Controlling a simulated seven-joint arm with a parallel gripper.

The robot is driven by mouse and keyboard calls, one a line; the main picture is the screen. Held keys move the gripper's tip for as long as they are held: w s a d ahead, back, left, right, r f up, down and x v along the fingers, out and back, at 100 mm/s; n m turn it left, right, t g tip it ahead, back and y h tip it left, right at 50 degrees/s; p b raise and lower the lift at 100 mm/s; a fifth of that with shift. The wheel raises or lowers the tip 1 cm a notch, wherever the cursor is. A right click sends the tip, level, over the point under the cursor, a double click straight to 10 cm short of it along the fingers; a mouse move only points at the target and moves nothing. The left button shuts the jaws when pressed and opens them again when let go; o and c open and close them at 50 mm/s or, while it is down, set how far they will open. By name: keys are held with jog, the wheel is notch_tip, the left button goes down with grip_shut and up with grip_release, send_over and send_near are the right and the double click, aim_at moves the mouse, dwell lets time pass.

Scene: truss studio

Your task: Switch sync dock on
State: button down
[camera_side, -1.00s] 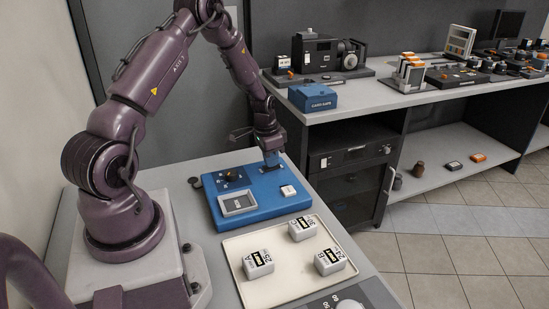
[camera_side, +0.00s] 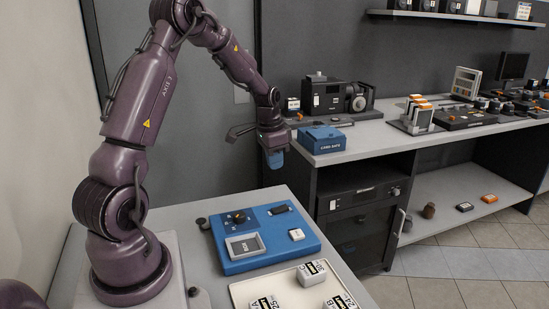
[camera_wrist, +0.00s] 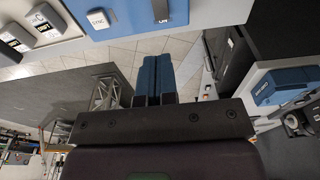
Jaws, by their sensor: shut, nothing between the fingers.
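The sync dock is a blue panel (camera_side: 232,264) on the grey table in the side view. In the wrist view the white button (camera_wrist: 98,18) reads SYNC. A dark part (camera_wrist: 233,20) there seems to bear the letters ON. My gripper (camera_side: 275,161) hangs in the air above and behind the dock, touching nothing. Its blue fingers (camera_wrist: 153,78) are together and empty. The display is too small to read.
A cream tray (camera_side: 240,291) with several white labelled blocks lies in front of the dock. A blue box (camera_side: 322,139) and black equipment (camera_side: 335,97) stand on the grey bench behind right. The air around my gripper is clear.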

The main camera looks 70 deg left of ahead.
aim_at(286, 206)
jog(key=shift+s+r, duration=0.1)
jog(key=shift+r, duration=0.35)
jog(key=shift+w, duration=0.75)
jog(key=shift+f, duration=0.1)
jog(key=f, duration=0.4)
jog(key=w+f, duration=0.1)
jog(key=f, duration=0.8)
jog(key=shift+w+f, duration=0.35)
